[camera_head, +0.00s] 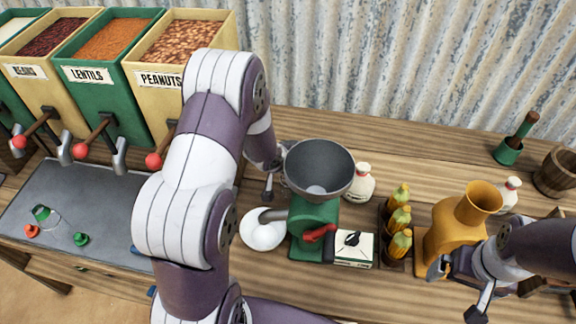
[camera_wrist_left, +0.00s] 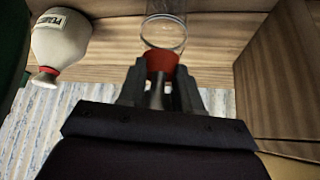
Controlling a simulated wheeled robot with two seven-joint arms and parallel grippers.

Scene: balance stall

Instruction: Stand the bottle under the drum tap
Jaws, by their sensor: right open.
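In the left wrist view, a clear glass vessel with a red neck (camera_wrist_left: 161,62), which looks like the bottle, lies between the fingertips of my left gripper (camera_wrist_left: 158,88). The fingers flank the red part; I cannot tell whether they press on it. In the head view my left gripper (camera_head: 270,180) is left of the mill's grey funnel, and I do not make out the bottle there. My right gripper (camera_head: 458,285) is open at the lower right, in front of the orange jug (camera_head: 449,235). I cannot make out a drum tap.
The green mill (camera_head: 312,222) with its grey funnel (camera_head: 319,165) stands mid-counter. A white jar (camera_head: 360,184) is behind it. A small box (camera_head: 354,249) and a rack with several yellow-topped bottles (camera_head: 397,222) stand to its right. Labelled bins (camera_head: 102,75) line the left back.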

